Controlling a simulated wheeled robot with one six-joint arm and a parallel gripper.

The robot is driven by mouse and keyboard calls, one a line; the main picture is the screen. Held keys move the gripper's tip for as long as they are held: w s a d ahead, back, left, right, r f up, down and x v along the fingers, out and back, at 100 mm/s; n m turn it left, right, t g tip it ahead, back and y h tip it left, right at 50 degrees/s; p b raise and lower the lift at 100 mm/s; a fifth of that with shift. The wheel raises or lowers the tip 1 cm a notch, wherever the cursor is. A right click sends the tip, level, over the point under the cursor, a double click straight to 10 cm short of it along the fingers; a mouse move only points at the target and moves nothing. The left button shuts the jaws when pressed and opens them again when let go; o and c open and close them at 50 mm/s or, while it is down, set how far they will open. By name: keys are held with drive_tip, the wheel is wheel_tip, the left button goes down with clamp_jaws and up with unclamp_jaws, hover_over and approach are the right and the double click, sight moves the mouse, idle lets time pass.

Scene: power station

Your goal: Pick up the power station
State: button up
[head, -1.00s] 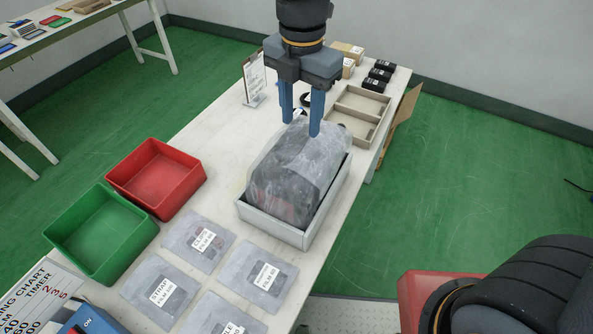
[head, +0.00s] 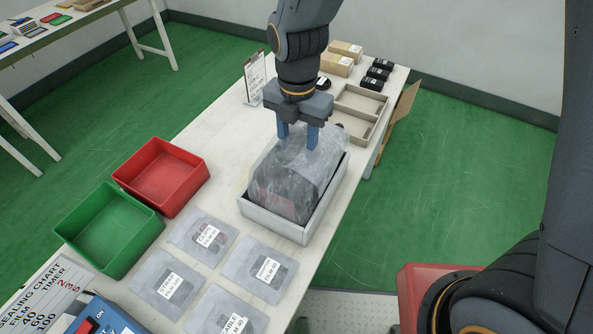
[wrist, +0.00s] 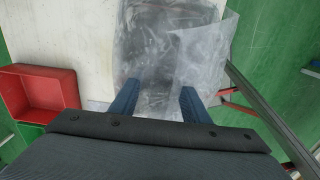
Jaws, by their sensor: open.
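The power station (head: 287,185) is a dark bulky item under a cloudy translucent film bag. It sits in a shallow pale grey tray (head: 275,228) on the white table. In the wrist view the bagged power station (wrist: 165,55) fills the middle, between and beyond my fingers. My gripper (head: 297,148) points down at the far upper end of the bag, its blue fingers apart. In the wrist view my gripper (wrist: 160,95) shows a finger on either side of the bag. I cannot tell whether the fingers touch it.
A red bin (head: 160,178) and a green bin (head: 108,232) stand to the left. Several labelled flat bags (head: 203,236) lie in front. A divided beige tray (head: 361,112), black boxes (head: 376,77) and a sign (head: 255,78) are behind. A blue device (head: 95,318) is at bottom left.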

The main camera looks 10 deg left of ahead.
clamp_jaws()
idle(1.4)
drive_tip(key=shift+w+r, duration=0.1)
drive_tip(key=shift+w, duration=0.05)
